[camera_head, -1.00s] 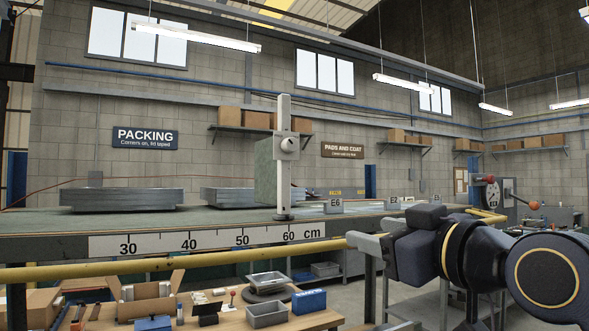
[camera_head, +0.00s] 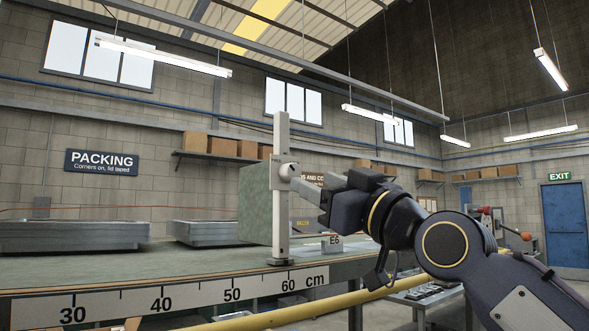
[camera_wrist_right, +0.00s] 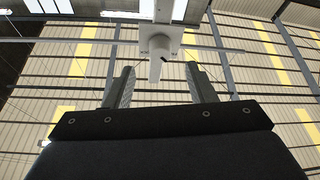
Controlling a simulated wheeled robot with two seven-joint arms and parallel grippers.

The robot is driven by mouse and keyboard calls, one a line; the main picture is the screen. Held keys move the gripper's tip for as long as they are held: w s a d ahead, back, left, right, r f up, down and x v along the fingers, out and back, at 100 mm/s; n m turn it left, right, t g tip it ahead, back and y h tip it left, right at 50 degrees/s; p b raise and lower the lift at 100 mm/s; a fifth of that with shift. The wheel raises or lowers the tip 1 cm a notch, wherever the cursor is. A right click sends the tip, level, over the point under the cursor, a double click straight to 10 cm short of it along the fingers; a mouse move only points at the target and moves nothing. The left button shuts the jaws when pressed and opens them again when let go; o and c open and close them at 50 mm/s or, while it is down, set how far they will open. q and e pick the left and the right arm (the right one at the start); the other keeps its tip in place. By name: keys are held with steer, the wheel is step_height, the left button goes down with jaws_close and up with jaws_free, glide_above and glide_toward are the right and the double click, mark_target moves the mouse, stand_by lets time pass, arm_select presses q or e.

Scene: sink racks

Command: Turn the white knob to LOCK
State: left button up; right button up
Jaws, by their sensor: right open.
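The white knob (camera_head: 287,171) sits on a pale upright post (camera_head: 281,228) that stands on the green bench top. In the right wrist view the knob (camera_wrist_right: 155,68) hangs below a white plate (camera_wrist_right: 160,40) with small dark lettering too small to read surely. My right gripper (camera_head: 308,183) reaches in from the right at knob height, its fingertips close to the knob. In the right wrist view the gripper (camera_wrist_right: 160,80) is open and empty, with the knob showing in the gap, apparently just beyond the fingertips. My left gripper is not in view.
A green-grey block (camera_head: 255,205) stands just behind and left of the post. An E6 tag (camera_head: 332,243) stands to its right. Stacked grey panels (camera_head: 75,236) lie at left. A cm scale (camera_head: 170,300) runs along the bench's front edge, with a yellow rail (camera_head: 290,312) below.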

mark_target(295, 174)
steer(key=p+x, duration=0.2)
steer(key=x, duration=0.3)
steer(key=shift+w+a, duration=0.2)
steer(key=c, duration=1)
steer(key=shift+o, duration=0.2)
